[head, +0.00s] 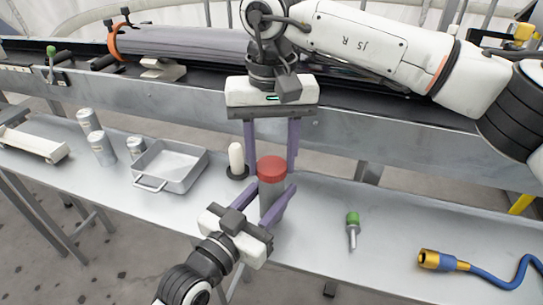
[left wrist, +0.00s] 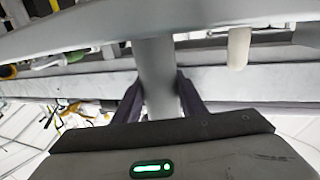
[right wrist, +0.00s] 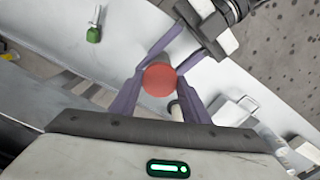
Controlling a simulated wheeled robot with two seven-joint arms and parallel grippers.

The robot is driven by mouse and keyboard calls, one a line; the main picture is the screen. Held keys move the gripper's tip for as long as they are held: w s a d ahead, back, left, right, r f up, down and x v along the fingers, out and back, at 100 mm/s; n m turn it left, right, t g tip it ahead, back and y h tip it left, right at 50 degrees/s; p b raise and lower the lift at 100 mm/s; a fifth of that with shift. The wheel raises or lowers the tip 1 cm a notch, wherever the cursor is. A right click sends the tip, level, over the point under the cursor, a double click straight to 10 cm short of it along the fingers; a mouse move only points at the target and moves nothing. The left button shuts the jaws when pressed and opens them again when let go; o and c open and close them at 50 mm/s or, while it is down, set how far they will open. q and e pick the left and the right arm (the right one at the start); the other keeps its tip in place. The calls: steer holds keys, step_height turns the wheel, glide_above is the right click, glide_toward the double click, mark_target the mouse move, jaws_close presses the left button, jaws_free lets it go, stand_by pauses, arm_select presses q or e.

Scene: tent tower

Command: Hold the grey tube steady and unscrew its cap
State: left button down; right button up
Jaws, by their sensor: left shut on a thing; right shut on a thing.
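The grey tube (head: 271,193) stands upright near the middle of the table, with a red cap (head: 271,166) on its top. My left gripper (head: 275,188) comes from the front and is shut on the tube's body; the left wrist view shows the tube (left wrist: 155,75) between its fingers. My right gripper (head: 271,173) points down from above and is shut on the red cap, one finger on each side. The right wrist view shows the cap (right wrist: 158,80) between the fingertips. The tube's lower end is partly hidden by my left fingers.
A white cylinder on a dark base (head: 237,160) stands close left of the tube. Further left are a metal tray (head: 177,165) and several grey cans (head: 103,149). A green-handled tool (head: 352,229) and a blue hose (head: 482,275) lie right. A conveyor (head: 150,90) runs behind.

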mark_target(271, 165)
steer(key=shift+r, duration=0.1)
steer(key=shift+r, duration=1)
steer(key=shift+r, duration=2)
arm_select(q)
steer(key=c, duration=1)
jaws_free()
steer(key=shift+c, duration=0.2)
steer(key=shift+s+a, duration=0.1)
